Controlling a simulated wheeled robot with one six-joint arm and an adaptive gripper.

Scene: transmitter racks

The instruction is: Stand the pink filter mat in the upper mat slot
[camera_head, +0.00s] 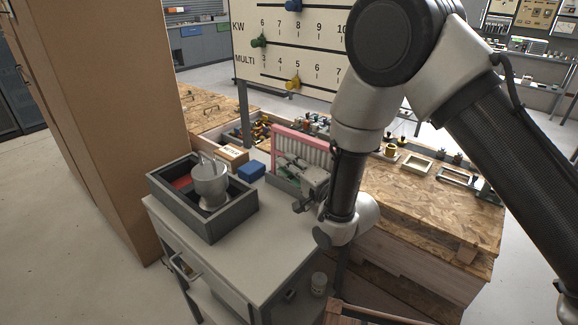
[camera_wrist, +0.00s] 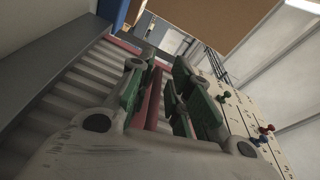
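The pink filter mat (camera_head: 305,146) has a pink frame and pale pleats. It stands upright at a grey holder (camera_head: 283,186) on the back right of the cart top. My gripper (camera_head: 302,184) is low in front of the mat and hides part of it. In the wrist view my gripper (camera_wrist: 158,98) has green-padded fingers on both sides of the mat's pink edge (camera_wrist: 148,108). The fingers look apart, with a gap on the right of that edge. The pale pleats (camera_wrist: 75,95) show at the left. I cannot make out the upper mat slot in either view.
A dark grey tray (camera_head: 225,222) with a metal cup (camera_head: 210,183) stands on the cart (camera_head: 255,250), left of my gripper. A blue box (camera_head: 251,171) lies between. A wooden bench (camera_head: 430,210) with small parts is behind. A tall brown cabinet (camera_head: 110,110) stands left.

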